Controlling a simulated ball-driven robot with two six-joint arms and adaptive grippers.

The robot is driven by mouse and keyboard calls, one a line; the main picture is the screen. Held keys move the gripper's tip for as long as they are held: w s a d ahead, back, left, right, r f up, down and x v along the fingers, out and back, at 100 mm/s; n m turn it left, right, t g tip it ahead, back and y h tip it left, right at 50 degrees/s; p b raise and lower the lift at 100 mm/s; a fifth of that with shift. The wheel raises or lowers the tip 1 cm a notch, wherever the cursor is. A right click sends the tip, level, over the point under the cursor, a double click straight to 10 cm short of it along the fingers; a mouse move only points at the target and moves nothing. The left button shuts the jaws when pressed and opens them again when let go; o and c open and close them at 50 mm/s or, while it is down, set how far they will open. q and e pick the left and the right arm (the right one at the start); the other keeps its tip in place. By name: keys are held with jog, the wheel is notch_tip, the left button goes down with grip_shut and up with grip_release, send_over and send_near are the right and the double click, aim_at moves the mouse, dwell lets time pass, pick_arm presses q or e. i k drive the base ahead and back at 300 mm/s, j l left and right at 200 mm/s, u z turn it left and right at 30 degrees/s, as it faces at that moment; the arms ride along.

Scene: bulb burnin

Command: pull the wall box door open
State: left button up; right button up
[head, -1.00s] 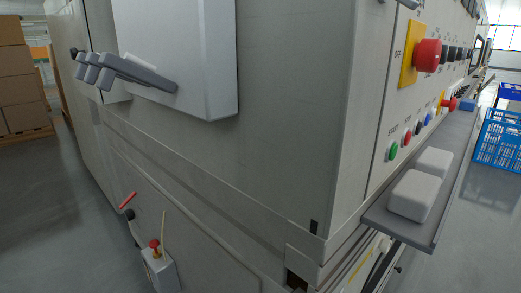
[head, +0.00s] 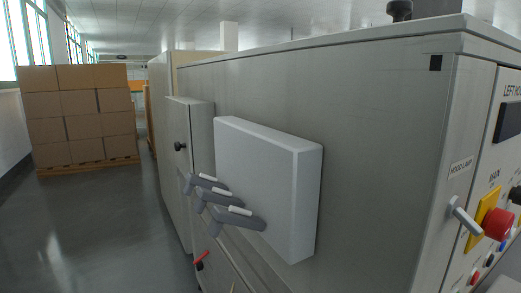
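A narrow grey box (head: 201,135) is mounted on the machine's long side wall, with a black knob (head: 180,147) on its left-facing front. This front looks shut. A larger, lighter grey box (head: 268,180) sits nearer on the same wall, with several dark grey levers (head: 232,217) with light tips on its left-facing side. The pictures do not show which of the two is the wall box. The nearer box hides part of the farther one. Neither of my grippers is in view.
The grey machine cabinet (head: 365,130) fills the right side. A control panel with a red button (head: 497,223) and a metal lever (head: 463,215) is at its right end. Stacked cartons (head: 83,115) stand on a pallet at the back left. The floor (head: 95,225) at left is clear.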

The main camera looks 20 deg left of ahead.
aim_at(177, 112)
jog(key=i+j+z, duration=0.1)
jog(key=j, duration=0.6)
jog(key=i+j+z, duration=0.15)
jog(key=j, duration=0.55)
jog(key=j+z, duration=0.1)
jog(key=j, duration=0.65)
